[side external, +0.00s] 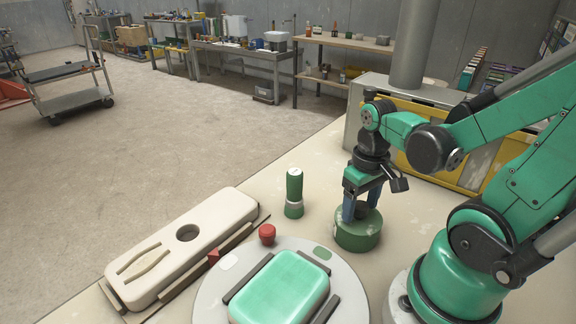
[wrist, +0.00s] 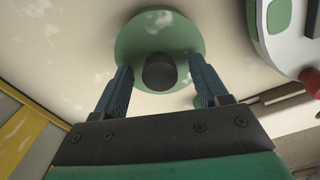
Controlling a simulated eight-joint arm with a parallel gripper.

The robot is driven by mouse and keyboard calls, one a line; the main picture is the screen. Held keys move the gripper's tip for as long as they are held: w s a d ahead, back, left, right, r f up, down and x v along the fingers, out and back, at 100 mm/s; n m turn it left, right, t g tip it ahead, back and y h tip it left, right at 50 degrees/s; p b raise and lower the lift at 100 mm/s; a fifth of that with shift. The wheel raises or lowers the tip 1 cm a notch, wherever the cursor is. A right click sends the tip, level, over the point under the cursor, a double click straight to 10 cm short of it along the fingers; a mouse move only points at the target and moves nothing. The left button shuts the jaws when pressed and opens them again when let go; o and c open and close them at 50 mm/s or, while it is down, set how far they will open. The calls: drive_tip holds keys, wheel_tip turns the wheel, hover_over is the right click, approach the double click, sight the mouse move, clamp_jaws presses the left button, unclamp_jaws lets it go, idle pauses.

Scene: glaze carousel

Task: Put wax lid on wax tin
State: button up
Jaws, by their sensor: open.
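The wax tin (side external: 357,237) is a short green cylinder standing upright on the pale tabletop. In the wrist view, a round green wax lid (wrist: 140,42) with a dark central knob (wrist: 160,72) faces me. It appears to lie flat on the tin, but the seam between them is hard to make out. My gripper (side external: 361,213) points down over the tin. Its two blue fingers are open, one on each side of the knob, with gaps visible in the wrist view (wrist: 160,82). The fingers partly hide the lid's top in the side view.
A green bottle (side external: 294,188) stands left of the tin. A round white turntable (side external: 211,300) with a green block (side external: 281,287) and a red knob (side external: 267,234) lies in front. A cream tray (side external: 222,208) is at left. A yellow-fronted unit (side external: 458,160) stands behind.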

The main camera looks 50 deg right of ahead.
sight(361, 204)
wheel_tip(361, 204, up, 11)
drive_tip(key=w+a+f+n+t, duration=0.3)
drive_tip(key=w+a+t, duration=0.4)
drive_tip(key=w+a, duration=0.1)
drive_tip(key=shift+w+a+n, duration=0.3)
